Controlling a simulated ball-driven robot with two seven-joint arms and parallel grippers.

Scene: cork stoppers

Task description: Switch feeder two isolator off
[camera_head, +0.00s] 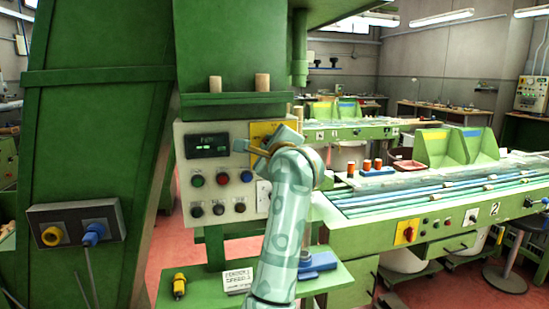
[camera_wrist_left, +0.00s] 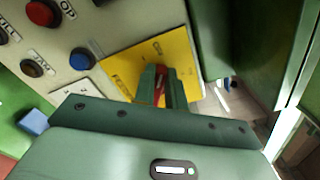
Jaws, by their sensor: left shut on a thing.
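A yellow isolator plate (camera_head: 265,130) sits at the upper right of the grey control panel on the green machine. In the left wrist view the plate (camera_wrist_left: 180,62) carries small lettering that I cannot read fully, and a red handle (camera_wrist_left: 160,82). My left gripper (camera_head: 258,147) is in front of the plate, its fingers shut on the red handle. The fingers and palm hide much of the handle, so its exact setting is unclear. Another yellow plate with a red knob (camera_head: 407,232) is on the green bench front marked 2 (camera_head: 495,208). My right gripper is not in view.
The control panel (camera_head: 186,170) has a small display (camera_head: 207,145) and several coloured buttons close to my gripper. Two corks (camera_head: 262,82) stand on the ledge above. A green shelf (camera_head: 207,284) below holds a yellow-and-black tool (camera_head: 179,285) and a small sign (camera_head: 238,279).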

